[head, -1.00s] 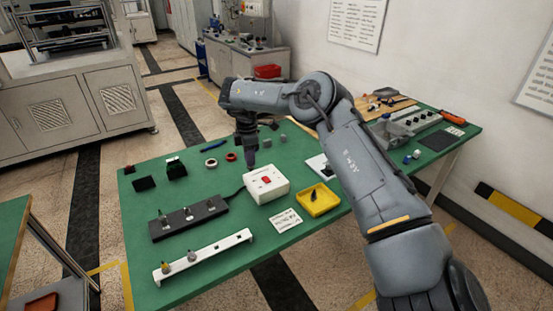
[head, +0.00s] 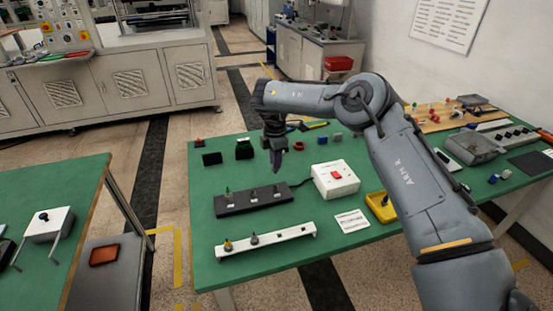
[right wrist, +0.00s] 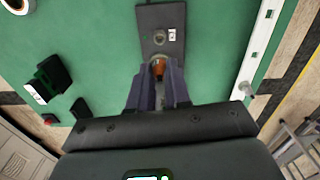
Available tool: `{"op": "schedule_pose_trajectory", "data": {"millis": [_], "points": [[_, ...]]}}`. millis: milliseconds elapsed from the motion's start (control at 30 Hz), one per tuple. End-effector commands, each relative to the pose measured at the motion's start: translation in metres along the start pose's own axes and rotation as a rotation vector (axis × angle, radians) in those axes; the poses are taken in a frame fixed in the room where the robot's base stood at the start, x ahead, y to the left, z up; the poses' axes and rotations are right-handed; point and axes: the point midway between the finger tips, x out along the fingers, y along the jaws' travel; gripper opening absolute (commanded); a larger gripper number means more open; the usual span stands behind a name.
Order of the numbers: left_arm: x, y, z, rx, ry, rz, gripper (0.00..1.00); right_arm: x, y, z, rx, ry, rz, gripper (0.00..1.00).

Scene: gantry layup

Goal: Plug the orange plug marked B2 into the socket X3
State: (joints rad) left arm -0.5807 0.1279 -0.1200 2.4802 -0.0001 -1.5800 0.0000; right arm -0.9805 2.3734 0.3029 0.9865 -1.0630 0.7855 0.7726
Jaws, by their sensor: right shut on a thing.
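My right gripper (head: 277,168) points down above the right part of the black socket strip (head: 235,208). In the right wrist view its two purple fingers (right wrist: 158,80) are closed around an orange plug (right wrist: 158,69). The plug's marking cannot be read, and the plug is hard to make out in the head view. The strip (right wrist: 150,15) runs under the fingertips, with one socket (right wrist: 160,37) and its small white label (right wrist: 172,34) showing beyond the plug. The label is too small to read. I cannot tell whether the plug touches the strip. My left gripper is not in view.
A white rail (head: 285,236) with a yellow-based plug (head: 228,245) and a grey one (head: 254,239) lies in front. Green table is free to the strip's left.

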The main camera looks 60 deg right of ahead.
Motion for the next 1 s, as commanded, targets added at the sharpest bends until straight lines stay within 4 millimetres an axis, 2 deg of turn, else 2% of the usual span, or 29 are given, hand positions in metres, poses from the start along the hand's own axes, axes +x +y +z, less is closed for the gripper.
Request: {"op": "schedule_pose_trajectory", "data": {"millis": [167, 333, 1000], "points": [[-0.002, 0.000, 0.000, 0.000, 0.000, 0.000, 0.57, -0.003, 0.000, 0.000, -0.004, 0.000, 0.001, 0.00], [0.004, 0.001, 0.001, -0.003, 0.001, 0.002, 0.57, 0.005, 0.000, 0.000, -0.005, 0.000, 0.000, 0.00], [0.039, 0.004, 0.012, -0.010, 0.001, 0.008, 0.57, 0.053, 0.000, 0.000, -0.004, 0.000, 0.000, 0.00]]}}
